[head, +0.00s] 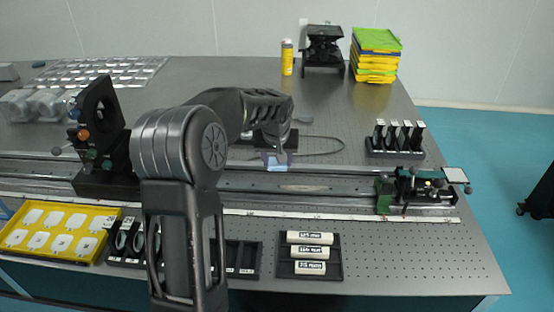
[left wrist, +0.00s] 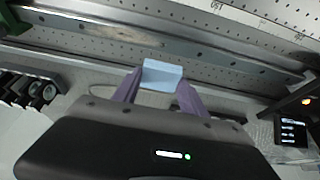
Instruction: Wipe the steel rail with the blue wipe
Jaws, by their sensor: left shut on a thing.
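The steel rail (head: 330,186) runs left to right across the optical table. In the left wrist view the rail (left wrist: 215,55) crosses the upper part as a long grey bar. My left gripper (head: 278,161) is over the rail's back side, near the middle of its length. It is shut on the blue wipe (head: 277,166), a small light blue piece between the purple fingertips. In the left wrist view the wipe (left wrist: 161,75) sits at the fingertips, beside the rail; I cannot tell whether it touches. My right gripper is not in view.
A black mount (head: 100,140) stands on the rail at left, and a carriage (head: 412,188) at right. In front lie a yellow tray (head: 52,232) and a black holder with white cylinders (head: 310,255). A lens rack (head: 395,140) stands behind, with stacked trays (head: 375,55) further back.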

